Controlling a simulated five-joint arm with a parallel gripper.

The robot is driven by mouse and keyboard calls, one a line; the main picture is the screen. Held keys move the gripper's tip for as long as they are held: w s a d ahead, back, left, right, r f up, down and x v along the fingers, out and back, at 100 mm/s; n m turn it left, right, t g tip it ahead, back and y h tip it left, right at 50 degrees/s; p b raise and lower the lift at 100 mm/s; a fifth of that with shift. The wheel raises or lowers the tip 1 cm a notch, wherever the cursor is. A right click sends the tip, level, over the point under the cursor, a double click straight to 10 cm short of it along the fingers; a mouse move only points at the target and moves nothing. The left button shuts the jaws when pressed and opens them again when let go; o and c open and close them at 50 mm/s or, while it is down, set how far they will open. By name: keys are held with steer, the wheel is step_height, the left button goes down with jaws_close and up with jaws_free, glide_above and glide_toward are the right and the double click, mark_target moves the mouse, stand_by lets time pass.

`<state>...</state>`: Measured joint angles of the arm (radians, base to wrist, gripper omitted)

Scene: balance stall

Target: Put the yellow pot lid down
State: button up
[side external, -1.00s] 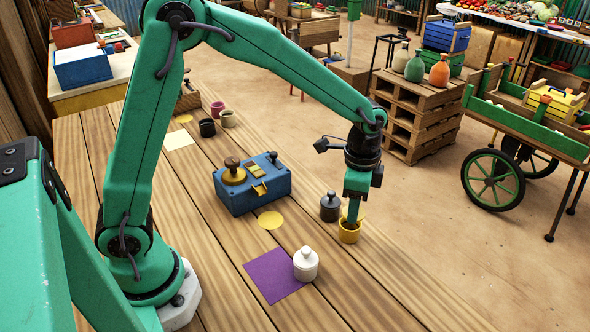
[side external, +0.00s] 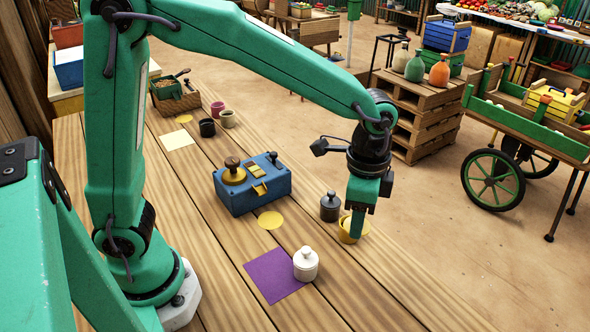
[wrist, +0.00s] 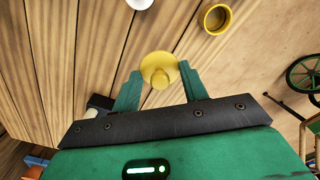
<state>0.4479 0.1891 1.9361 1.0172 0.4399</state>
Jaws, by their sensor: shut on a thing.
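My gripper (wrist: 158,82) is shut on the knob of the yellow pot lid (wrist: 157,64), between its two green fingers in the wrist view. The yellow pot (wrist: 217,19) stands open on the table, apart from the lid in that view. In the side view, the yellow pot (side external: 345,236) is partly hidden behind my gripper (side external: 357,230). There the lid is mostly hidden by the fingers, and its height above the table is hard to tell.
A dark grey lidded pot (side external: 330,207) stands close to the yellow pot. A white lidded pot (side external: 306,265) stands at the edge of a purple mat (side external: 272,276). A flat yellow disc (side external: 270,220) lies before the blue device (side external: 250,190). The near right tabletop is clear.

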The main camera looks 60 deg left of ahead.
steer(key=shift+a, duration=0.1)
stand_by(0.3)
steer(key=shift+s+a+f+n, duration=0.35)
steer(key=shift+s+a+n, duration=0.15)
steer(key=shift+n, duration=0.3)
steer(key=s+a+f+n, duration=0.1)
steer(key=s+n, duration=0.1)
steer(key=n, duration=0.1)
steer(key=s+a+f+n, duration=0.1)
steer(key=s+a+n, duration=0.1)
steer(key=s+a+f+n, duration=0.1)
steer(key=s+f+n, duration=0.1)
steer(key=n, duration=0.1)
steer(key=shift+s+a+n, duration=0.1)
steer(key=shift+a+n, duration=0.2)
steer(key=shift+a, duration=0.1)
glide_above(303, 234)
step_height(303, 234, down, 7)
steer(key=shift+r, duration=0.1)
steer(key=shift+f, duration=0.2)
steer(key=shift+f, duration=1.85)
steer(key=shift+f, duration=0.1)
